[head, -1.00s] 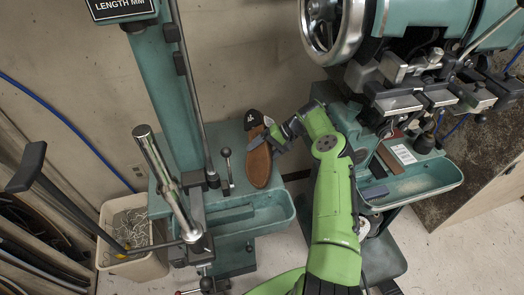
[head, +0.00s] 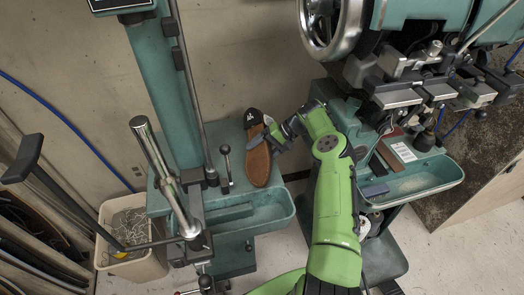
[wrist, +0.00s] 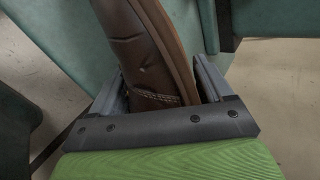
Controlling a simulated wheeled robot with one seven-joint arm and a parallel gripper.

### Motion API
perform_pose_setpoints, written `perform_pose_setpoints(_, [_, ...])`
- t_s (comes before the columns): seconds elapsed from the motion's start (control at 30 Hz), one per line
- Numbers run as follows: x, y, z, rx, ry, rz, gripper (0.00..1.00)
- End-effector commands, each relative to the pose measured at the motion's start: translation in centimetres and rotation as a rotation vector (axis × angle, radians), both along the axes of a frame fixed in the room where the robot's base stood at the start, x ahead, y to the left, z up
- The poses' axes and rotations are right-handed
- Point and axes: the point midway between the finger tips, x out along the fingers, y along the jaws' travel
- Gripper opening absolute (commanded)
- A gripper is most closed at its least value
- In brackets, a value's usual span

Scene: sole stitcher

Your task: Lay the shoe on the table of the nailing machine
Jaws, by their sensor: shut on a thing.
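The shoe (head: 258,163) shows its brown sole and black heel to the head camera. It is over the teal table (head: 236,137) of the left machine, which I take for the nailing machine, beside the machine's column. Whether it touches the table I cannot tell. My gripper (head: 272,138) comes from the right and is shut on the side of the shoe. In the wrist view, the shoe's brown leather upper (wrist: 150,55) stands between the two fingers of my gripper (wrist: 163,88). The fingers hide part of it.
A small lever (head: 226,163) stands just left of the shoe. A teal tray (head: 270,213) lies in front of the table. A second machine with a handwheel (head: 357,22) is at the right. A bin (head: 130,262) stands on the floor at left.

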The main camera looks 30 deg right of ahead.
Motion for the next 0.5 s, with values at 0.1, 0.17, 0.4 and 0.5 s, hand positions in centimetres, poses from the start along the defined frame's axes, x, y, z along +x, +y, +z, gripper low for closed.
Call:
perform_pose_setpoints(0.1, [-0.55,0.15,-1.97,-0.003,0.034,-0.004,0.34])
perform_pose_setpoints(0.17, [-0.55,0.15,-2.09,-0.003,0.034,-0.004,0.34])
perform_pose_setpoints(0.4, [-0.54,0.19,-2.59,-0.004,0.035,-0.004,0.34])
perform_pose_setpoints(0.5, [-0.53,0.21,-2.8,-0.004,0.034,-0.003,0.34])
